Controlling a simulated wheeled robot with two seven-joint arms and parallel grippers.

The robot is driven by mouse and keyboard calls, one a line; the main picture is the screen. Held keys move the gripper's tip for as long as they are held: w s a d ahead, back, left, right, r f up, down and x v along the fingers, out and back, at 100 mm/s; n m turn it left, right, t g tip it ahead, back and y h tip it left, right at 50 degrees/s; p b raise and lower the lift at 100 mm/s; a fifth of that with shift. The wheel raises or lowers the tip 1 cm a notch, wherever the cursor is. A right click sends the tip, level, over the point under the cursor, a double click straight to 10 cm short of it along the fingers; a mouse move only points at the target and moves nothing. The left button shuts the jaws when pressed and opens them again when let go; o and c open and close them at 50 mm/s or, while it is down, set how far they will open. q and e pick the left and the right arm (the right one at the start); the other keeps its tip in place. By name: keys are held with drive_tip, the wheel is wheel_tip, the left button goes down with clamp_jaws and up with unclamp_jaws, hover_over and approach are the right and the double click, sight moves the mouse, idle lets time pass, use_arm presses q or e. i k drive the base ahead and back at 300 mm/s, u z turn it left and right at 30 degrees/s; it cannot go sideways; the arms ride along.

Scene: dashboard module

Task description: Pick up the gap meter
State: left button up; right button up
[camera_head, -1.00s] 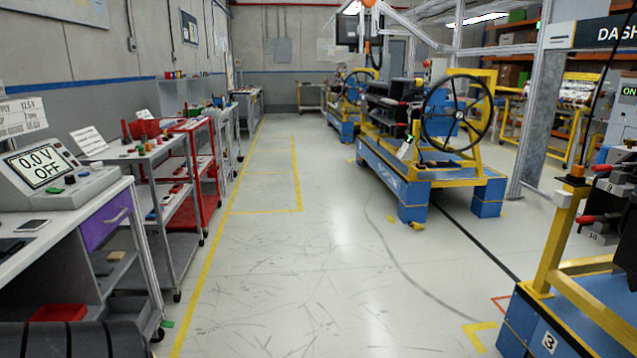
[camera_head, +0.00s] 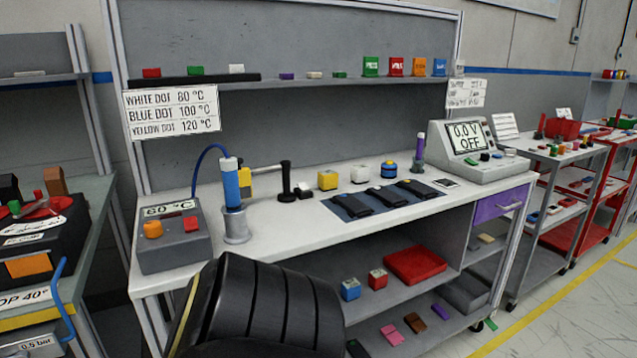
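I cannot tell for certain which item is the gap meter. On the white workbench (camera_head: 290,238), several dark flat devices (camera_head: 388,196) lie on a blue-grey mat (camera_head: 345,208). A black upright tool (camera_head: 286,178) stands behind them to the left. Neither gripper is in view. A black ribbed arm part, probably mine, fills the bottom centre and hides part of the bench front.
A heating station (camera_head: 172,235) with a blue-handled tool (camera_head: 231,185) in a holder stands at the bench's left end. A power supply (camera_head: 475,152) stands at the right end. Small blocks and a red tray (camera_head: 415,265) sit on the lower shelf. Open floor is at lower right.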

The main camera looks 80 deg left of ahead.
sight(328, 180)
drive_tip(key=u, duration=1.15)
drive_tip(key=i, duration=2)
drive_tip(key=u, duration=3.5)
